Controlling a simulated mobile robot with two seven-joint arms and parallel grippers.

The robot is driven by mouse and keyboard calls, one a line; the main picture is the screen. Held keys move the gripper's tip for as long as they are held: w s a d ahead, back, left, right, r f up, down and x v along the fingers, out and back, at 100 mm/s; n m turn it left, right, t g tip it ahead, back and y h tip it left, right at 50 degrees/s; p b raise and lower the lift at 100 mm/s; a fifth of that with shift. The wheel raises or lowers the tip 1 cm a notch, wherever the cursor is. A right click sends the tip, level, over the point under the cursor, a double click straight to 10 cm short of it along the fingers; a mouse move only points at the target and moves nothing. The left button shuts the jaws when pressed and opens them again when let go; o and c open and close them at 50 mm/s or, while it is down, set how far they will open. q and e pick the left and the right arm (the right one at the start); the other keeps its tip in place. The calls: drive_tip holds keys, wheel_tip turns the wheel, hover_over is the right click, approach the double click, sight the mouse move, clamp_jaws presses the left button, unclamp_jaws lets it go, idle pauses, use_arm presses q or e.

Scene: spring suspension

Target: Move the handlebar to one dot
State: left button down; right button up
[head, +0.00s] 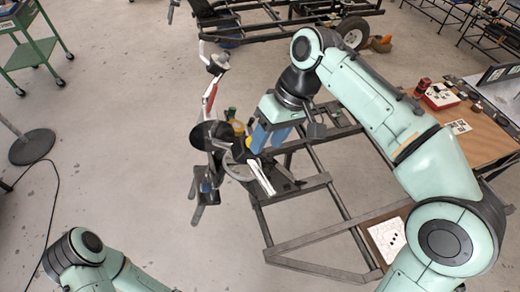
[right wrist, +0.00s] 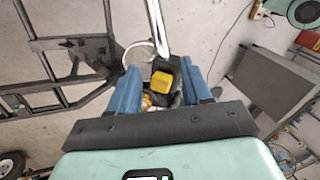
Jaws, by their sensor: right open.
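A bright silver bar (head: 260,176), which may be the handlebar, slopes down to the right on a dark assembly by the metal frame. A silver bar (right wrist: 157,25) also shows at the top of the right wrist view. My right gripper (head: 263,141) is open, its blue fingers pointing down just above that assembly. In the right wrist view a yellow part (right wrist: 162,82) shows between the fingers, with no visible grip on it. A white card with several dark dots (head: 388,238) lies at the lower right. I cannot make out a one-dot mark. My left gripper is out of view.
The dark metal frame (head: 315,243) stands around and below my right arm. A workbench (head: 478,143) with a red box (head: 440,96) is at the right. A red-and-white upright linkage (head: 210,95) stands left of my gripper. The floor at left is mostly clear.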

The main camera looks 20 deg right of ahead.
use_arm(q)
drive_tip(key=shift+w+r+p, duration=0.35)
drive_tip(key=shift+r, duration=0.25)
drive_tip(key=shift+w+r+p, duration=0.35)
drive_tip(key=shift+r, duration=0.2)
use_arm(e)
drive_tip(key=v, duration=0.5)
drive_tip(key=shift+w+d+r, duration=0.1)
drive_tip(key=shift+d+r, duration=0.05)
drive_tip(key=shift+r, duration=0.2)
